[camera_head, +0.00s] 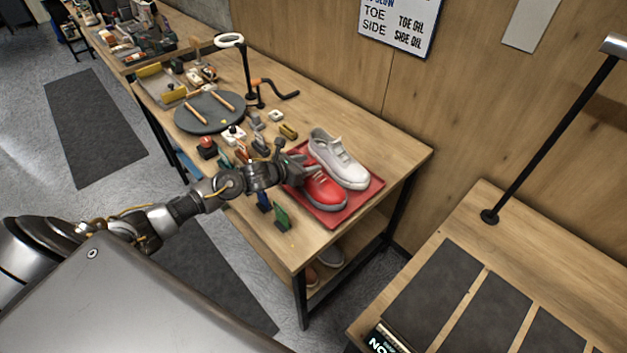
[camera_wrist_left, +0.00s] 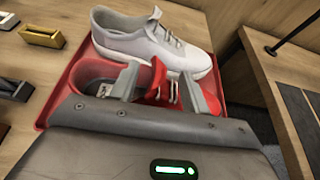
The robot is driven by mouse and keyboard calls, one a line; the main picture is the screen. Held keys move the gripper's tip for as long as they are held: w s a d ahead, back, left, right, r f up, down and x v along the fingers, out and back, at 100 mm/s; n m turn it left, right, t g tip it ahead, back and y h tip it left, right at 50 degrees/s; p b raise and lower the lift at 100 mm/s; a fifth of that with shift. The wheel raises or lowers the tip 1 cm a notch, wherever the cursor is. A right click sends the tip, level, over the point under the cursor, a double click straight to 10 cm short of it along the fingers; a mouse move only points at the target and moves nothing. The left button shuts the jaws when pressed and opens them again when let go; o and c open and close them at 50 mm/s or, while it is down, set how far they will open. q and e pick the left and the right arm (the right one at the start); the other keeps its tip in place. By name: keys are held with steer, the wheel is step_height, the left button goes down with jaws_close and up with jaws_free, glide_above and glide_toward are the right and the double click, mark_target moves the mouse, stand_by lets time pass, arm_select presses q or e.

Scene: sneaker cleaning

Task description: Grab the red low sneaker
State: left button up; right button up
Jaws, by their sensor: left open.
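The red low sneaker (camera_head: 324,190) lies on a red tray (camera_head: 352,208) near the right end of the workbench, beside a white sneaker (camera_head: 338,158). My left gripper (camera_head: 300,172) is at the red sneaker's heel end and hides part of it. In the left wrist view, the open fingers of my left gripper (camera_wrist_left: 158,88) are over the red sneaker (camera_wrist_left: 98,72), with its red tongue and laces between them. Whether the fingers touch the shoe I cannot tell. The white sneaker (camera_wrist_left: 150,40) lies just beyond. My right gripper is not in view.
Small blocks, a green card (camera_head: 281,217) and a red-topped item (camera_head: 207,147) stand along the bench near my left arm. A round dark turntable (camera_head: 210,112) lies farther left. A second table (camera_head: 470,270) with dark mats stands at the right, across a gap.

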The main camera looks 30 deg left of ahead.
arm_select(q)
steer(key=p+x, duration=0.1)
steer(key=x, duration=0.3)
steer(key=shift+w, duration=0.1)
jaws_close()
stand_by(0.3)
